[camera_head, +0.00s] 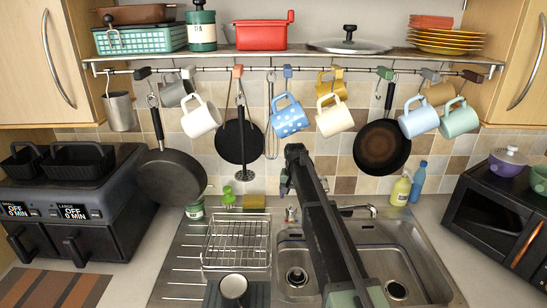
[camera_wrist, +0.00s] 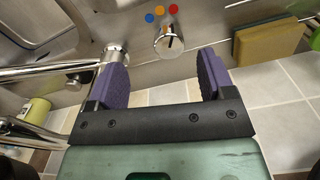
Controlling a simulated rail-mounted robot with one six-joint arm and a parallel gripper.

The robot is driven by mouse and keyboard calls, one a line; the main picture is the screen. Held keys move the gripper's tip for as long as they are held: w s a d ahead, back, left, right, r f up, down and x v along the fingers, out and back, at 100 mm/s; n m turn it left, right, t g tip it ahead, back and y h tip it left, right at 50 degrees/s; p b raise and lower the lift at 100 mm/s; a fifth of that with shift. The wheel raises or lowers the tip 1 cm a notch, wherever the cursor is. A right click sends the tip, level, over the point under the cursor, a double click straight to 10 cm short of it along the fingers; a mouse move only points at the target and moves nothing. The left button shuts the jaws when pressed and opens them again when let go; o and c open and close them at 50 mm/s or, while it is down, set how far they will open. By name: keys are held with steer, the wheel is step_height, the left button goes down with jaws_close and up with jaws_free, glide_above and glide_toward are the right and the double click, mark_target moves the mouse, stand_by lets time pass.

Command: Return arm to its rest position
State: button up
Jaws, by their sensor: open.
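My gripper (camera_wrist: 163,75) shows in the wrist view with its two purple-padded fingers spread apart and nothing between them. Beyond the fingers is a round metal tap knob (camera_wrist: 170,42), apart from the pads as far as I can tell. In the head view my arm reaches from the bottom edge up over the sink (camera_head: 365,262), and its far end bends down near the tap (camera_head: 360,210). The fingers themselves are hidden or too small to make out in the head view.
Several mugs hang from the rail above, including a blue dotted mug (camera_head: 289,116) and a cream mug (camera_head: 333,116). A wire dish rack (camera_head: 237,243) stands left of the sink. A sponge (camera_wrist: 270,42) and a soap bottle (camera_head: 400,190) are near the wall.

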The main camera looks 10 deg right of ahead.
steer(key=s+n, duration=0.3)
steer(key=s, duration=3.6)
steer(key=shift+d, duration=0.2)
